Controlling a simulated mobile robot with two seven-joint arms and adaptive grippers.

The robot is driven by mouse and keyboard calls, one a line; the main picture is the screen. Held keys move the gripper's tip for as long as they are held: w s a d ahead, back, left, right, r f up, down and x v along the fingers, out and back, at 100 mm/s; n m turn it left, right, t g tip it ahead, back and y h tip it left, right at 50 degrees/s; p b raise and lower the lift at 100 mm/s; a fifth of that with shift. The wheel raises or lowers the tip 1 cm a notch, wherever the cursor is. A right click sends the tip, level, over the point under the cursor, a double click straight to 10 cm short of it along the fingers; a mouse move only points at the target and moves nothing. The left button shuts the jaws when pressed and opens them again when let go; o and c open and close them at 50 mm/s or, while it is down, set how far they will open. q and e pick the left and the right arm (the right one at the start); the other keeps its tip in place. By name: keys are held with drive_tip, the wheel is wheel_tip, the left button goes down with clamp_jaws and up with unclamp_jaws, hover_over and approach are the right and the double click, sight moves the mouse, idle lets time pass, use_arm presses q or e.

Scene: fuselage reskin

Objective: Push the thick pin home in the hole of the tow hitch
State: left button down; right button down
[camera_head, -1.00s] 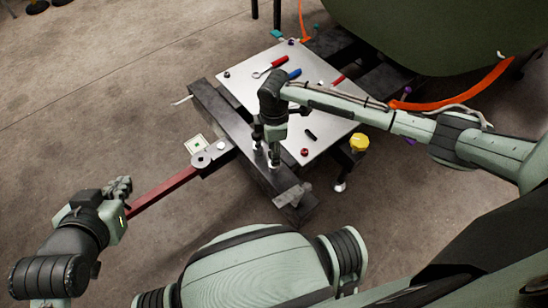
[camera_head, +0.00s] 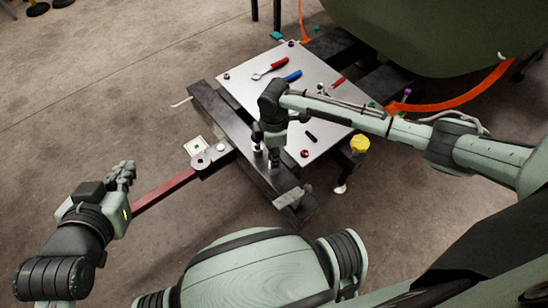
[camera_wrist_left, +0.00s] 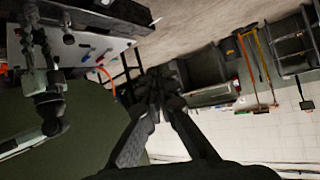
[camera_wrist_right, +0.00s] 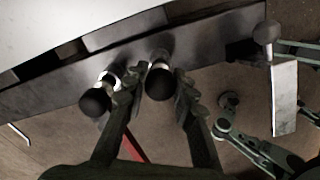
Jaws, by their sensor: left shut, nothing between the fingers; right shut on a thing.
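The tow hitch is a dark metal beam (camera_head: 225,115) along the near edge of the table, with a red tow bar (camera_head: 165,190) running from it to the lower left. In the right wrist view, two pins with dark ball knobs stand at the beam. My right gripper (camera_wrist_right: 160,83) is shut around the right-hand one (camera_wrist_right: 158,87). The other pin (camera_wrist_right: 95,102), with a bright collar, stands just left of the fingers. Their thickness and the holes are hidden. My right gripper also shows in the head view (camera_head: 275,158). My left gripper (camera_head: 122,170) is shut and empty beside the tow bar.
A light table plate (camera_head: 310,100) carries a red-handled wrench (camera_head: 270,68), a blue-handled tool (camera_head: 286,77) and small parts. A grey bracket (camera_wrist_right: 284,98) sticks out at the beam's near end. The floor at left is clear.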

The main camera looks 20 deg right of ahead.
use_arm(q)
drive_tip(key=shift+s+a+f, duration=0.1)
idle(0.3)
drive_tip(key=shift+s+a+f+g, duration=0.4)
drive_tip(key=shift+a+f, duration=0.15)
drive_tip(key=shift+a, duration=0.1)
use_arm(e)
drive_tip(key=shift+r, duration=0.2)
use_arm(q)
drive_tip(key=shift+s+a+f+g+y+p, duration=0.35)
drive_tip(key=shift+s+a+f+g+y, duration=0.05)
drive_tip(key=shift+s+f+y, duration=0.15)
use_arm(e)
drive_tip(key=shift+r, duration=0.1)
use_arm(q)
drive_tip(key=shift+s+a+f, duration=0.15)
drive_tip(key=shift+a+f, duration=0.05)
use_arm(e)
drive_tip(key=shift+r, duration=0.1)
use_arm(q)
drive_tip(key=shift+s+a+f+g, duration=0.2)
drive_tip(key=shift+a+g, duration=0.1)
